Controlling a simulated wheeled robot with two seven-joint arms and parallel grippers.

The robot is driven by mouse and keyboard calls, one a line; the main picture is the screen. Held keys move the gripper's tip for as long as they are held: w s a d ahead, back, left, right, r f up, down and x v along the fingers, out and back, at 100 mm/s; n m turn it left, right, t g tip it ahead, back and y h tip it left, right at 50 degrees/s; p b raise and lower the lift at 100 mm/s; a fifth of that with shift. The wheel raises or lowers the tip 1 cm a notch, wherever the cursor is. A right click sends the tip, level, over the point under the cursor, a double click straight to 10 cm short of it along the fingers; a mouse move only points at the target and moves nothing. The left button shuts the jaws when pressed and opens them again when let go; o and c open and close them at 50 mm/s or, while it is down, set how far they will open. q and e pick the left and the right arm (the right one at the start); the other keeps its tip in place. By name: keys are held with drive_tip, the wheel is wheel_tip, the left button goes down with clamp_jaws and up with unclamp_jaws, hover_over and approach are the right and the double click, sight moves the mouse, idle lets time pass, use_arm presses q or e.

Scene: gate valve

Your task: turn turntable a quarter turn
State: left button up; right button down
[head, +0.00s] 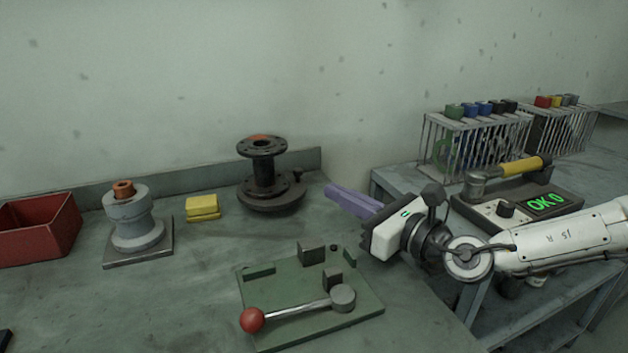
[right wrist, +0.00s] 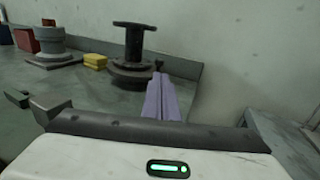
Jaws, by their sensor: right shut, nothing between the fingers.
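The turntable (head: 270,203) is a dark round plate at the back of the bench, with a small dark peg (head: 298,177) at its right edge. A dark flanged pipe piece (head: 263,168) with an orange-brown spot on top stands upright on it. Both also show in the right wrist view, the turntable (right wrist: 130,78) below the pipe piece (right wrist: 134,42). My right gripper (head: 330,190) has purple fingers, shut and empty, pointing left toward the turntable's right side. They look apart from it in the head view. My left gripper is not in view.
A green fixture (head: 310,295) with a red-ball lever (head: 252,320) lies in front. Left are a yellow block (head: 203,208), a grey valve body (head: 134,222) and a red bin (head: 38,228). A tester (head: 520,200) reading "OK 0" and wire racks (head: 480,145) stand right.

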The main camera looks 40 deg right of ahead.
sight(301, 176)
drive_tip(key=w, duration=0.2)
drive_tip(key=w+p, duration=0.1)
drive_tip(key=w, duration=0.1)
drive_tip(key=w+a, duration=0.1)
drive_tip(key=w, duration=0.1)
drive_tip(key=shift+r, duration=0.15)
drive_tip(key=shift+w+p, duration=0.3)
drive_tip(key=shift+w, duration=0.2)
drive_tip(key=shift+a, duration=0.1)
